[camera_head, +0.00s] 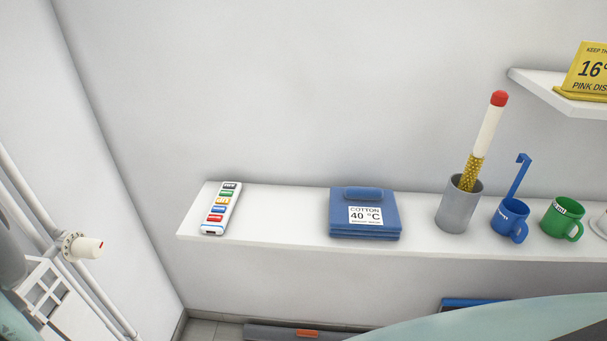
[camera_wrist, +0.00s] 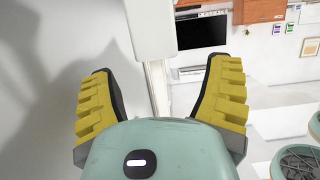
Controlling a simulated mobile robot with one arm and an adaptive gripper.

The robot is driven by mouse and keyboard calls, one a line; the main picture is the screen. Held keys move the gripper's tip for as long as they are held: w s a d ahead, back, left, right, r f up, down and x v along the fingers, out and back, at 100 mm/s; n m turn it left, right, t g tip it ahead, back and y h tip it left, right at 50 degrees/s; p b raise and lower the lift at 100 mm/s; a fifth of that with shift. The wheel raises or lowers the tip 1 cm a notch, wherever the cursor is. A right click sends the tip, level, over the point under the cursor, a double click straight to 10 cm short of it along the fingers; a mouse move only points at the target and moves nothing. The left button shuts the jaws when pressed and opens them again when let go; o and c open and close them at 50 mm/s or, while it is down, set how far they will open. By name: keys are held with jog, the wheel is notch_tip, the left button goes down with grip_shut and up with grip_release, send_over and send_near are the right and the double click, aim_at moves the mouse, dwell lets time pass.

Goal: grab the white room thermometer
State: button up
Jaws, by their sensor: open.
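I cannot make out a thing that is clearly the white room thermometer in either view. A slim white object with a column of coloured labels (camera_head: 221,208) lies at the left end of the white wall shelf (camera_head: 285,205); it looks like a remote, and its labels are too small to read. My gripper (camera_wrist: 163,68) shows in the wrist view with its two yellow-padded fingers wide apart and nothing held between them. A white panel on a post (camera_wrist: 152,28) appears beyond the fingers. My gripper's fingers are not visible in the head view.
On the shelf stand a blue folded stack marked "COTTON 40 °C" (camera_head: 364,222), a grey cup (camera_head: 459,212) holding a red-tipped stick, a blue mug (camera_head: 509,216) and a green mug (camera_head: 560,219). A yellow sign (camera_head: 583,75) stands on a higher shelf. White pipes with a valve (camera_head: 82,246) are at left.

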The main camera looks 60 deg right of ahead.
jog(key=shift+p+x, duration=0.7)
jog(key=shift+x, duration=0.45)
jog(key=shift+p+x, duration=0.45)
jog(key=shift+x, duration=1.3)
jog(key=shift+w+d+f, duration=0.1)
jog(key=shift+f, duration=0.05)
jog(key=shift+c, duration=0.4)
grip_shut()
jog(key=shift+r, duration=0.2)
